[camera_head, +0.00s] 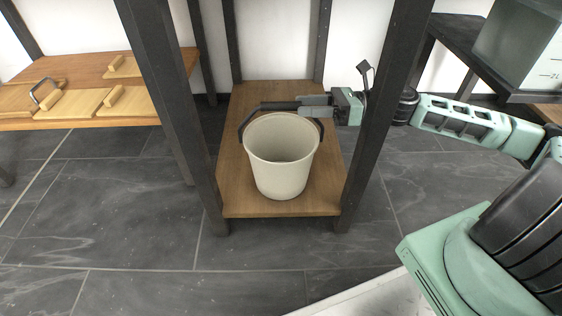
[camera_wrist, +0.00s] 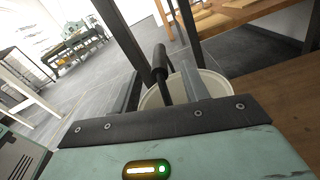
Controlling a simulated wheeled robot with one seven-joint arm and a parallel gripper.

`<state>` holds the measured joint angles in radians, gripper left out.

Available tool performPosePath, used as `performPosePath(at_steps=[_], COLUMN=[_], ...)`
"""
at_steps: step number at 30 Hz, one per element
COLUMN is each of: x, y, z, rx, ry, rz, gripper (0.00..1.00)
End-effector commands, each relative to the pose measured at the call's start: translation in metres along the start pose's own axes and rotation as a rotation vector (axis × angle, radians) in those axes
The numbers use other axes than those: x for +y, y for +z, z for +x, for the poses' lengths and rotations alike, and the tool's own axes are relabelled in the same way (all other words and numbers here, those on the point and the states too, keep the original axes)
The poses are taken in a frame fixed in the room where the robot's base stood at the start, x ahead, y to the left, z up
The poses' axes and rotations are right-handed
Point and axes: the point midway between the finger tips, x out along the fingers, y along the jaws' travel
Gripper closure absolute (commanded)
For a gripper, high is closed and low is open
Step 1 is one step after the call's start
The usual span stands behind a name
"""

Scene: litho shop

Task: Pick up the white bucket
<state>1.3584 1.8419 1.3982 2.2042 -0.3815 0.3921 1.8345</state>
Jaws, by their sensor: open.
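The white bucket (camera_head: 281,160) stands upright on a low wooden shelf. Its dark handle (camera_head: 272,106) is raised above the back of the rim. My gripper (camera_head: 312,106) reaches in from the right at the handle, above the bucket's back right rim. In the wrist view, the handle's dark round grip (camera_wrist: 160,63) shows between the two fingers of my gripper (camera_wrist: 163,88), which are apart. Whether a finger touches the handle cannot be told. Part of the bucket's rim (camera_wrist: 213,82) shows behind the fingers; the rest is hidden.
The bucket's wooden shelf (camera_head: 235,188) is framed by dark metal posts (camera_head: 172,90); my arm passes behind the right front post (camera_head: 384,100). A wooden table (camera_head: 80,122) with handled boards stands left. A dark shelf (camera_head: 455,30) with a translucent container stands right. The tiled floor in front is clear.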

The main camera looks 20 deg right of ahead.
Motion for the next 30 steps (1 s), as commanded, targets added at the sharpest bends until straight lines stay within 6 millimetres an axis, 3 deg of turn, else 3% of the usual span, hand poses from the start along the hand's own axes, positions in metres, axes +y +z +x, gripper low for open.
performPosePath(at_steps=[1,6,15,16,21,30], x=[0.000,0.000,0.000,0.000,0.000,0.000], y=[-0.007,-0.005,-0.001,-0.001,-0.001,0.000], z=[0.006,0.024,0.029,0.029,0.028,0.028], rx=[0.000,0.001,-0.001,-0.001,0.000,-0.001], ry=[0.004,0.002,-0.002,-0.002,-0.002,-0.002], rz=[-0.003,-0.002,0.000,0.000,0.000,0.000], gripper=[0.55,0.55,0.55,0.58,1.00,1.00])
